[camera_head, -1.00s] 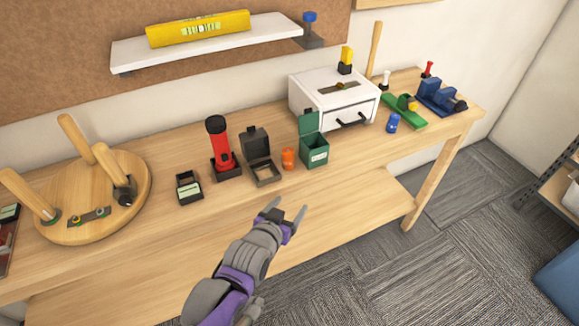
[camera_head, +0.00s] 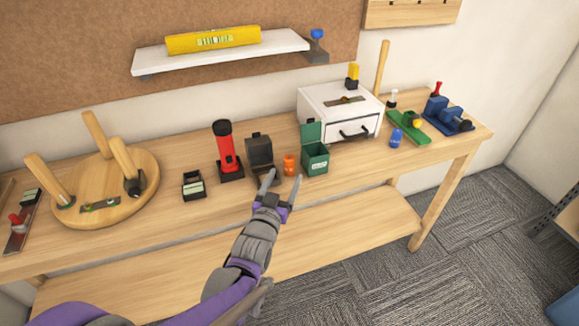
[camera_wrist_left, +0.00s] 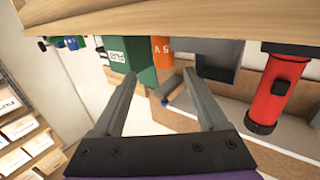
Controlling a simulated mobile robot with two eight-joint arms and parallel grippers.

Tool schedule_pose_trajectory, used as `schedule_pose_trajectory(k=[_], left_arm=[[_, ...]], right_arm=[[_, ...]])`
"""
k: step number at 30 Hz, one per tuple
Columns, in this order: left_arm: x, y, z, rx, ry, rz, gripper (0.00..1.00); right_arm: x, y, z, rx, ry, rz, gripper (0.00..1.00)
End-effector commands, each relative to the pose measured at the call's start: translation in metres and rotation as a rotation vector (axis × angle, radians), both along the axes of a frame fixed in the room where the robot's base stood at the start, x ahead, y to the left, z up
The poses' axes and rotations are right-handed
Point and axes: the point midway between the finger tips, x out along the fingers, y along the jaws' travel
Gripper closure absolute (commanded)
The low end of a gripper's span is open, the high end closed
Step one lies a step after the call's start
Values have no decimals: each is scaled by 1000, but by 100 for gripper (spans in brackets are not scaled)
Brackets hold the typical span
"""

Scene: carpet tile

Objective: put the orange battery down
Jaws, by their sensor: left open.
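The orange battery (camera_head: 289,165) stands upright on the workbench, between a dark open-lidded box and a green open box (camera_head: 316,160). My left gripper (camera_head: 281,186) is open and empty, in front of the battery at the bench's front side, its fingers pointing toward it. In the left wrist view the picture is upside down; the battery (camera_wrist_left: 163,48) shows beyond the gap between the open fingers (camera_wrist_left: 159,76), apart from both, beside the green box (camera_wrist_left: 138,58). My right gripper is in neither view.
The dark open-lidded box (camera_head: 261,155) and a red flashlight (camera_head: 226,148) stand left of the battery. A white drawer box (camera_head: 340,115) is behind on the right. A round wooden board with pegs (camera_head: 105,190) is at left. The bench front edge is mostly clear.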

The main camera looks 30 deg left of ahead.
Motion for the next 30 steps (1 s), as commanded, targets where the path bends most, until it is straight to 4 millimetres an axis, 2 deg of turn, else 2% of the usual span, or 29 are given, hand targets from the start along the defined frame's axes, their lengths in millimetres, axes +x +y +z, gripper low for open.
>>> schedule_pose_trajectory(k=[5,13,22,30], left_arm=[[13,6,-2,1,1,1,24],[48,19,-6,-1,1,0,24],[53,20,-5,0,1,0,24],[53,20,-5,0,1,0,73]], right_arm=[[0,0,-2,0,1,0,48],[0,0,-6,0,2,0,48],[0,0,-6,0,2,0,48],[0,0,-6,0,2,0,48]])
